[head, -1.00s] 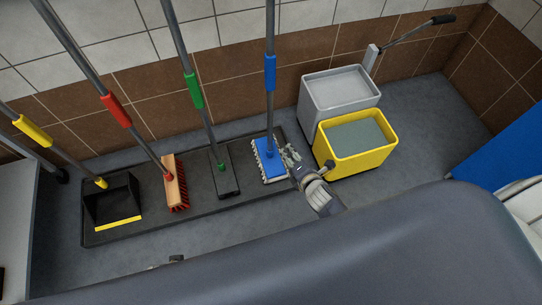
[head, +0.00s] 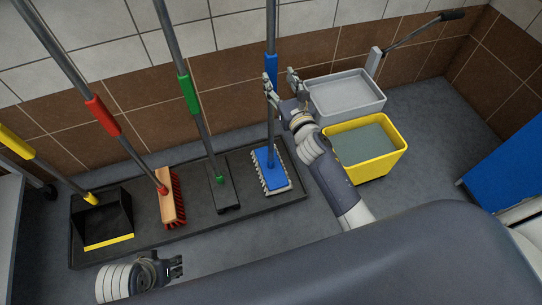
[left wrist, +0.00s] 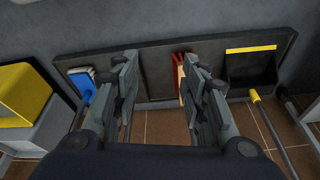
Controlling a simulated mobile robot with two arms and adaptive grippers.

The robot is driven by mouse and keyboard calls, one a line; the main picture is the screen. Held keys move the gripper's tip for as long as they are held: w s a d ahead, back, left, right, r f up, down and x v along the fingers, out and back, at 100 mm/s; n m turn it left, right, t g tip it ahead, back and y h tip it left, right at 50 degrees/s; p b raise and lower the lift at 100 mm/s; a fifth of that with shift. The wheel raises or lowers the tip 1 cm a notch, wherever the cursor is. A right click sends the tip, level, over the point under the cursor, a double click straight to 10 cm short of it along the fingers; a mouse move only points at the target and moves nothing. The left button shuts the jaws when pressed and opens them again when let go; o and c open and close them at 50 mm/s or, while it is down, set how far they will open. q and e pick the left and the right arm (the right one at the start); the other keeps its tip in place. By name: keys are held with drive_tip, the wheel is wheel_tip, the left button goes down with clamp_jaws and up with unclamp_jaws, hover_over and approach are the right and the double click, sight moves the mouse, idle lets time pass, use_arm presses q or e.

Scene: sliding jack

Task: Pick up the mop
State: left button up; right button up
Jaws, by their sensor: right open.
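The mop (head: 271,170) has a blue head with a pale fringe and stands on the dark floor tray, its grey handle rising with a blue grip (head: 271,68). My right gripper (head: 281,77) is open at the height of that grip, its left finger overlapping the handle in the picture. I cannot tell whether it touches. My left gripper (head: 175,267) is low at the front, away from the mop. In the left wrist view its fingers (left wrist: 155,62) are spread with nothing between them, and the mop head (left wrist: 82,82) shows at the left.
The dark tray (head: 190,221) also bears a green-gripped squeegee (head: 225,190), a red broom (head: 172,202) and a black dustpan (head: 103,220). A yellow bucket (head: 365,168) and a grey one (head: 345,93) stand right of my right arm. A tiled wall is behind.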

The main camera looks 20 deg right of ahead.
sight(273, 74)
drive_tip(key=w, duration=0.2)
drive_tip(key=w+a+b, duration=0.1)
drive_tip(key=w, duration=0.1)
drive_tip(key=shift+w, duration=0.75)
use_arm(q)
drive_tip(key=v, duration=0.3)
drive_tip(key=shift+r, duration=0.25)
use_arm(e)
clamp_jaws()
drive_tip(key=shift+r, duration=0.15)
